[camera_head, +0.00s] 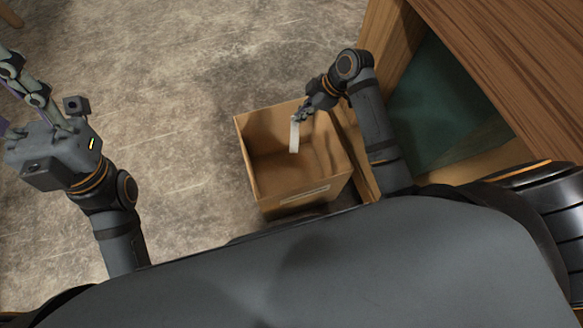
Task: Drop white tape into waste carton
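The white tape (294,136) is a short pale strip that hangs from my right gripper (300,117). The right gripper is shut on its upper end and sits over the opening of the waste carton, near the carton's far side. The waste carton (264,190) is an open brown cardboard box on the floor, with a pale label on its near face. The tape's lower end shows against the carton's inside; I cannot tell how deep it hangs. My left gripper (22,85) is at the left edge, away from the carton, and its fingers look spread apart.
A wooden desk or cabinet (500,60) with a dark green inner panel (440,105) stands on the right, close to my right arm. The grey mottled floor (180,90) is clear between my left arm and the carton.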

